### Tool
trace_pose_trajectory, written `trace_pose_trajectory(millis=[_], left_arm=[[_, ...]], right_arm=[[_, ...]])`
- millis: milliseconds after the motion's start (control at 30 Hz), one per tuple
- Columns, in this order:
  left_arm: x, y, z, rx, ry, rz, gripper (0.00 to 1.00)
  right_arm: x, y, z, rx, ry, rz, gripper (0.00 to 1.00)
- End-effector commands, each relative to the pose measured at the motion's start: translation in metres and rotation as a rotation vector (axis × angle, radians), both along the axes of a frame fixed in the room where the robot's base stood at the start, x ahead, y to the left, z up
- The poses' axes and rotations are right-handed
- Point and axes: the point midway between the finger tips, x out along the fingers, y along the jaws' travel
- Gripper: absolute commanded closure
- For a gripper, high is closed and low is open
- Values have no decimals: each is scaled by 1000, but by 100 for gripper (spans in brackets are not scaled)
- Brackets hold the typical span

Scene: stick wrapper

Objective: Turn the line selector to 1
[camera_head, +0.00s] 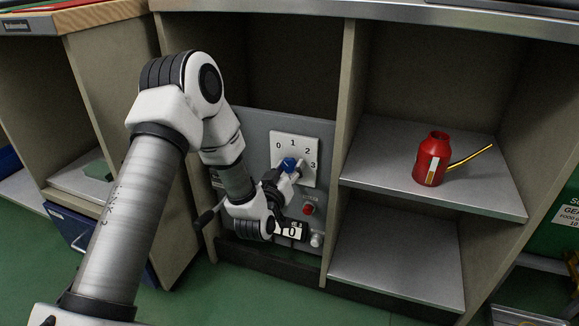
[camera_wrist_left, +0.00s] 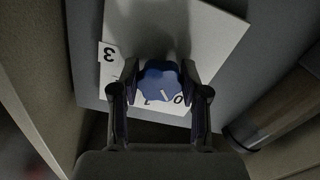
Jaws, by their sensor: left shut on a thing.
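The line selector is a blue knob (camera_head: 288,165) on a white plate (camera_head: 281,140) marked 0, 1, 2 and 3, set in a grey panel. My left gripper (camera_head: 284,174) reaches it from the lower left. In the left wrist view, my left gripper (camera_wrist_left: 160,84) is shut on the blue knob (camera_wrist_left: 160,81), with one finger on each side. A short white mark shows on the knob's lower part, towards the 0 side of the plate (camera_wrist_left: 212,35). The exact number it points to is hard to tell. My right gripper is in neither view.
Below the plate are a red button (camera_head: 308,209), a pale round knob (camera_head: 316,240) and a white counter (camera_head: 291,230), partly behind my gripper. A wooden divider (camera_head: 342,140) stands close on the right. A red can (camera_head: 431,160) stands on the shelf beyond it.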

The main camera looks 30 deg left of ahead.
Motion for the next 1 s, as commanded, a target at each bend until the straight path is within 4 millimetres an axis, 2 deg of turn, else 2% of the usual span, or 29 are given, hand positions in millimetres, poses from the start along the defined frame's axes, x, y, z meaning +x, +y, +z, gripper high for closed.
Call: trace_pose_trajectory(millis=[700, 1000], left_arm=[[-1, 2, 5, 519, 126, -1, 90], [-1, 2, 2, 669, 163, 0, 90]], right_arm=[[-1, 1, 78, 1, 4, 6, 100], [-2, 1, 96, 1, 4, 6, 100]])
